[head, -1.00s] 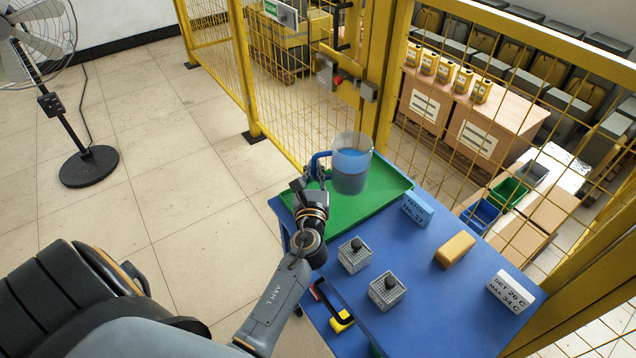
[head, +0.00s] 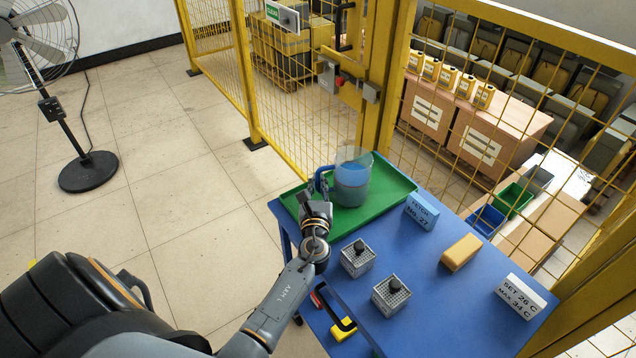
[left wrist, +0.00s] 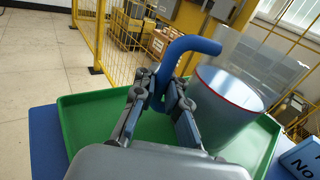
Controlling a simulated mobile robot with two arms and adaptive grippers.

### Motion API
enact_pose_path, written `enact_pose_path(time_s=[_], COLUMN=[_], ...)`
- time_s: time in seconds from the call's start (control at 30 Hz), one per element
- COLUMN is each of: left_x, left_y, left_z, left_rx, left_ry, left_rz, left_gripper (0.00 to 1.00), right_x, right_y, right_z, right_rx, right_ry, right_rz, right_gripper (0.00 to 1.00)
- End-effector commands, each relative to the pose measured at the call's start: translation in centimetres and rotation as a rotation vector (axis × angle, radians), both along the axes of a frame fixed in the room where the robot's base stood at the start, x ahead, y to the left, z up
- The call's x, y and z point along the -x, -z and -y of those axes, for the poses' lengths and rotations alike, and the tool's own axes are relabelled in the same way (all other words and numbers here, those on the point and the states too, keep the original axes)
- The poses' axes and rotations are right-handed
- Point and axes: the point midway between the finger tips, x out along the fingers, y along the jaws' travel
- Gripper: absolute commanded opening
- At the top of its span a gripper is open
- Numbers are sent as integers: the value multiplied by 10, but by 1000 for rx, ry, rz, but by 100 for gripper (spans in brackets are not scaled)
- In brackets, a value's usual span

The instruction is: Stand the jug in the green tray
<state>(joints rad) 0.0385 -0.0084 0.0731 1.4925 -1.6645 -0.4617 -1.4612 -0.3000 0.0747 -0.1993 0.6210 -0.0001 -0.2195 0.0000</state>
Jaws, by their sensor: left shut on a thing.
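The clear jug (head: 351,183) with blue liquid and a blue handle is upright over the green tray (head: 392,196) on the blue table. Its base shows against the tray floor; I cannot tell for sure whether it touches. My left gripper (head: 318,190) is shut on the blue handle at the jug's left side. In the left wrist view the two fingers (left wrist: 160,103) close around the handle (left wrist: 185,50), with the jug (left wrist: 228,100) to the right and the tray (left wrist: 85,115) around and below. My right gripper is not in view.
On the blue table (head: 415,275) stand two grey gridded blocks (head: 358,258) with dark knobs, a blue "No. 27" block (head: 421,211), a yellow block (head: 459,252) and a white sign block (head: 521,296). Yellow mesh fencing (head: 300,110) runs behind the table.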

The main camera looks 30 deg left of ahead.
Motion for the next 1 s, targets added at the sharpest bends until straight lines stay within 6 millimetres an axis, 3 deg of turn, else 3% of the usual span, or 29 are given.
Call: enact_pose_path(time_s=[0.03,0.1,0.17,0.2,0.57,1.0], left_x=[-1,0,0,0,3,76], left_y=[0,2,2,2,0,2], left_z=[0,0,0,0,2,44], left_rx=[1,0,0,0,1,2], left_ry=[0,0,0,0,0,0], left_rz=[5,0,0,0,-1,-1], left_gripper=[0,21,33,35,35,35], right_x=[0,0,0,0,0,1], right_y=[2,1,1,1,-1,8], right_z=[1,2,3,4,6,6], right_rx=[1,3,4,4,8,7], right_ry=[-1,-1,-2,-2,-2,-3], right_rz=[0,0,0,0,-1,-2], right_gripper=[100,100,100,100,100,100])
